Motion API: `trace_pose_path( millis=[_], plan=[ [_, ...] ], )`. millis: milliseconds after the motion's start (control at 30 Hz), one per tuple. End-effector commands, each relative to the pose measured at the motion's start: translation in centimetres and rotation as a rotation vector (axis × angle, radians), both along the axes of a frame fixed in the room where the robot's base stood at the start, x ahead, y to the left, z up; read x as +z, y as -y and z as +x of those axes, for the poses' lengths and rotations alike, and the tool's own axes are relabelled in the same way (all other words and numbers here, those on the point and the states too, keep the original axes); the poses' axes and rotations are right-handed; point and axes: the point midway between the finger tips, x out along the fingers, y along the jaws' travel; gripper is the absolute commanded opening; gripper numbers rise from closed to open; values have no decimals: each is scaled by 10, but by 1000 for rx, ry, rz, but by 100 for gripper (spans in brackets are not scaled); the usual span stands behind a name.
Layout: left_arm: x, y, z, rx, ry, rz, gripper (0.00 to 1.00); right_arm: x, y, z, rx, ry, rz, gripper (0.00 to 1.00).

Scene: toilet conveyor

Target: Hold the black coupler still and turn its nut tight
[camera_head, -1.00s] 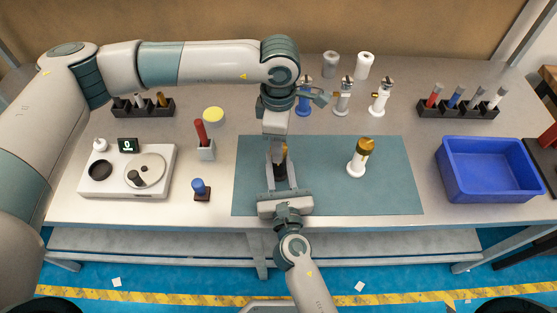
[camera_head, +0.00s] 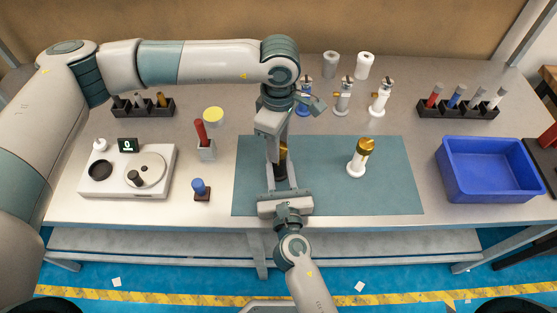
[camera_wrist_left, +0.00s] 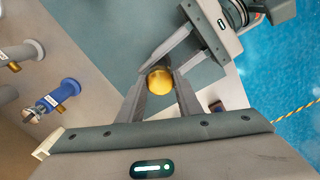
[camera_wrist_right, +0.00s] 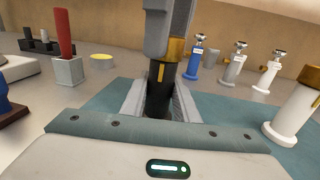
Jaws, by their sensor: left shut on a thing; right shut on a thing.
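The black coupler (camera_wrist_right: 160,98) stands upright on the teal mat (camera_head: 400,190), and its brass nut (camera_wrist_left: 159,81) is on top. My right gripper (camera_head: 281,178) is shut on the black body from the front, low down. My left gripper (camera_wrist_left: 160,88) comes from above and is shut on the brass nut. In the head view the left gripper (camera_head: 279,145) partly hides the nut and the body. In the right wrist view the left fingers cover much of the nut.
A white coupler with a brass nut (camera_head: 362,152) stands on the mat to the right. A blue bin (camera_head: 490,190) is farther right. Blue, grey and white valve pieces (camera_head: 343,98) stand behind the mat. A scale (camera_head: 110,182), a red-handled tool (camera_head: 201,133) and a blue-knobbed stamp (camera_head: 199,187) are left.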

Motion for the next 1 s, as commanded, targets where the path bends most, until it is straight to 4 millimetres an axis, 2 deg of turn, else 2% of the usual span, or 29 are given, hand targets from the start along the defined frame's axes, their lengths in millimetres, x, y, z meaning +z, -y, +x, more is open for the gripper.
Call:
trace_pose_path(
  millis=[33,133,533,1000],
  plan=[
    [0,0,1,2,2,0,34,0,0,0,0,-1,0,1],
    [0,0,1,2,1,0,57,0,0,0,0,-1,0,1],
    [0,0,0,34,0,0,57,-1,0,0,0,-1,0,1],
    [0,0,0,424,0,0,57,-1,0,0,0,-1,0,1]
  ],
)
